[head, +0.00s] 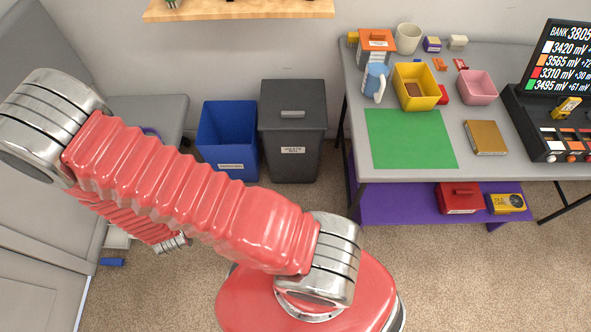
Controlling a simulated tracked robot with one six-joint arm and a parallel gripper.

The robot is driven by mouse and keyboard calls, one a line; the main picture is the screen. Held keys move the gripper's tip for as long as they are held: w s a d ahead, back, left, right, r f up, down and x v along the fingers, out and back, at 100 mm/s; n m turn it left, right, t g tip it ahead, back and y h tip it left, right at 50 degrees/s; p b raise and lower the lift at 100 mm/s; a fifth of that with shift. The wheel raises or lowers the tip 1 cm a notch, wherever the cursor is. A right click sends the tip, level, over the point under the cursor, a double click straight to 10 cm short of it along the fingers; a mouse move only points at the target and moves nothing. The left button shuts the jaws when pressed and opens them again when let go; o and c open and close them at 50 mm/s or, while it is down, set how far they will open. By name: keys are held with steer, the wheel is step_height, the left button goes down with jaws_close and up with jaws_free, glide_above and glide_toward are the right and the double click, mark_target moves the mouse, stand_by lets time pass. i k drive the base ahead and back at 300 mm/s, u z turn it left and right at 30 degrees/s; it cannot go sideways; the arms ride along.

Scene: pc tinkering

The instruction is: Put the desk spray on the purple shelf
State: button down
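A blue and white item, which looks like the desk spray (374,82), stands on the grey table at its back left. It is beside an orange box and left of a yellow bin. The purple shelf (385,205) is low under the table, below its front edge. A red box (459,197) and a yellow box (506,203) sit at the shelf's right; its left part looks clear, though the tabletop hides its back. My red arm crosses the left and middle of the head view, well away from the spray. My gripper's fingers cannot be made out.
The table (485,180) also holds a green mat (410,139), a yellow bin (416,84), a pink bin (477,87), a brown box (486,138) and a display panel. Blue (227,133) and dark grey (292,125) waste bins stand left of it. Carpet before the table is clear.

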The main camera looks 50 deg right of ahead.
mark_target(396, 209)
steer(key=z, duration=0.95)
steer(key=i, duration=0.1)
steer(key=u, duration=2)
steer(key=k, duration=1.85)
steer(key=u, duration=0.45)
